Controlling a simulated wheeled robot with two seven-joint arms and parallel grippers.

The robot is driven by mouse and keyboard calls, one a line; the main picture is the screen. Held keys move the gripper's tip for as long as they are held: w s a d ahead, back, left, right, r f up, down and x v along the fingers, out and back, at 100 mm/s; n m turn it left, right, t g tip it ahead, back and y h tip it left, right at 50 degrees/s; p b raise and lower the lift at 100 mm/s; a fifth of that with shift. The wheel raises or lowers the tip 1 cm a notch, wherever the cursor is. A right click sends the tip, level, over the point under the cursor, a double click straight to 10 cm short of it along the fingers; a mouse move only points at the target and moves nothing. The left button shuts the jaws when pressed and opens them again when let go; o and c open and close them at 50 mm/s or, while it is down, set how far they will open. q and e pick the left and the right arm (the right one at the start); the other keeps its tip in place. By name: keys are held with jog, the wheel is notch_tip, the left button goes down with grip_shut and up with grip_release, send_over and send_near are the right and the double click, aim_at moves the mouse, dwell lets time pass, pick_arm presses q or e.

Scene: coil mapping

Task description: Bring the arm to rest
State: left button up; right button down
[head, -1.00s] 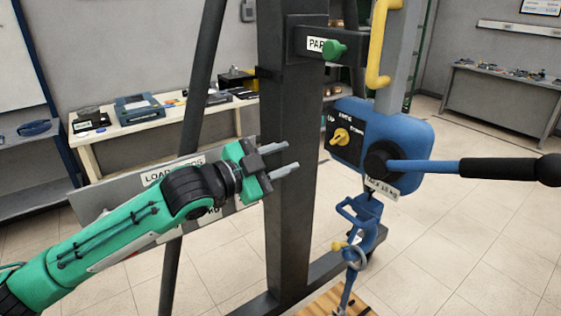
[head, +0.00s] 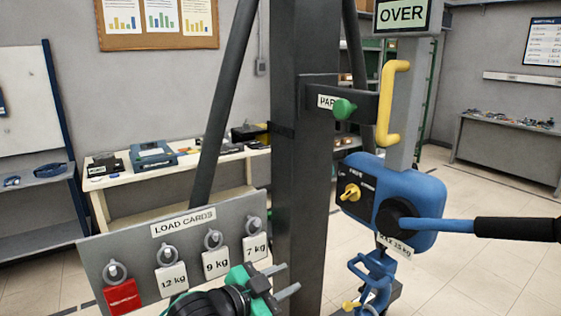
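My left gripper (head: 282,281) shows at the bottom middle, low in front of the dark post (head: 299,170). Its two grey fingers are apart with nothing between them. The green and black wrist comes in from the bottom edge, and the rest of that arm is out of view. The gripper overlaps the lower right edge of the load cards board (head: 145,250) in the picture; I cannot tell if they touch. My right gripper is not in view.
The board carries a red card (head: 122,297) and white 12 kg, 9 kg and 7 kg cards. Right of the post hangs a blue lever hoist (head: 420,195) with a long handle (head: 515,229) and a hook below. A yellow handle (head: 385,100) and an OVER display (head: 402,15) are above.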

pick_arm(q)
jog(key=s+a+f+n+g+y, duration=0.1)
jog(key=s+a+f+n+y, duration=0.4)
jog(key=f, duration=0.4)
jog(key=s+a+f+n+g+y, duration=0.1)
jog(key=s+a+f+n+y, duration=0.15)
jog(key=s+a+f, duration=0.6)
jog(key=s+a+f+n+g+y, duration=0.2)
jog(key=s+a+f+n+g, duration=0.1)
jog(key=s+a+f, duration=0.4)
jog(key=s+a+f+n+g+y, duration=0.2)
jog(key=s+a+f, duration=0.15)
jog(key=s, duration=0.55)
notch_tip(320, 180, down, 31)
jog(key=g, duration=0.2)
jog(key=s+a+f+p, duration=0.1)
jog(key=s+a+f, duration=0.1)
jog(key=s+f, duration=1.6)
jog(key=shift+s+a+f+g, duration=0.3)
jog(key=shift+s+g, duration=0.1)
jog(key=shift+s, duration=0.25)
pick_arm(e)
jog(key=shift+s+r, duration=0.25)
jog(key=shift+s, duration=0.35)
pick_arm(q)
jog(key=shift+m, duration=0.25)
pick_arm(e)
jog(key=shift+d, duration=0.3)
